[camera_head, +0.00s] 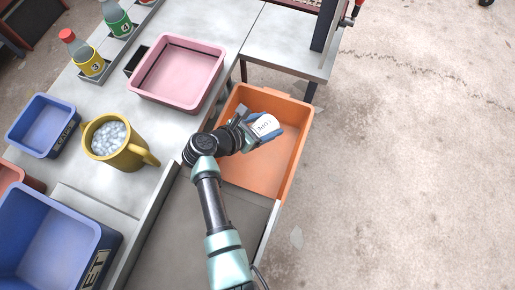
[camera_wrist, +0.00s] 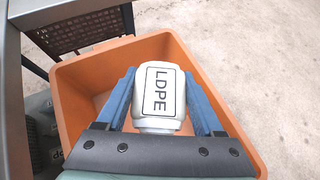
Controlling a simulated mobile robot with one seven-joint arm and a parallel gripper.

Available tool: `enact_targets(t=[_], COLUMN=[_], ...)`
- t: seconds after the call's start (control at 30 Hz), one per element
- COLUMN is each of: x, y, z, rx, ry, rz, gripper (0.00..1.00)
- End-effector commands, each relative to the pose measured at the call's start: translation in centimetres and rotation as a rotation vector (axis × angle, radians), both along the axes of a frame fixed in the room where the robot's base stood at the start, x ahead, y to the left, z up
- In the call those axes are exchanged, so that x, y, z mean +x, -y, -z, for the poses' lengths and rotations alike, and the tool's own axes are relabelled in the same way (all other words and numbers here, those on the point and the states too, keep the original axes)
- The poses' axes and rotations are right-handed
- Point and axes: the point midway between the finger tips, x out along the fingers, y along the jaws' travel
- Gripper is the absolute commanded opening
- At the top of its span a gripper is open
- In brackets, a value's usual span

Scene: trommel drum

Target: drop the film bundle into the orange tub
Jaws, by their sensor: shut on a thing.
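The film bundle (camera_wrist: 160,98) is a white rounded block with a black-framed LDPE label. My gripper (camera_wrist: 161,100) is shut on it, with one blue finger on each side. The bundle also shows in the head view (camera_head: 265,126), held at the end of my arm. The orange tub (camera_head: 288,172) is an open rectangular bin beside the table. My gripper and the bundle are over the tub's opening. In the wrist view the tub's rim (camera_wrist: 75,68) surrounds the bundle from behind. The visible part of the tub's floor looks empty.
A pink tray (camera_head: 178,70) and a yellow mug (camera_head: 115,150) of pale pellets stand on the grey table, left of the tub. Blue bins (camera_head: 45,123) stand farther left. Bottles (camera_head: 88,58) stand at the back. Bare concrete floor lies to the right.

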Motion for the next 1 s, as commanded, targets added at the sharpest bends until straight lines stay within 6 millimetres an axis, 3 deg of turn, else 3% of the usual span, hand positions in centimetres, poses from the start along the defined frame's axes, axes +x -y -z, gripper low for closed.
enact_targets(t=[0.07, 0.33, 0.37, 0.53, 0.83, 1.0], x=[0.0, 0.0, 0.0, 0.0, -0.2, -1.4], y=[0.0, 0.0, 0.0, 0.0, -0.2, -1.7], z=[0.8, 0.8, 0.8, 0.8, 0.6, -0.8], rx=[0.0, 0.0, 0.0, 0.001, 0.0, 0.002], ry=[0.001, 0.001, 0.001, 0.001, 0.0, 0.002], rz=[0.001, 0.001, 0.001, 0.001, -0.001, -0.003], gripper=[0.16, 0.16, 0.71, 1.0, 1.0, 1.0])
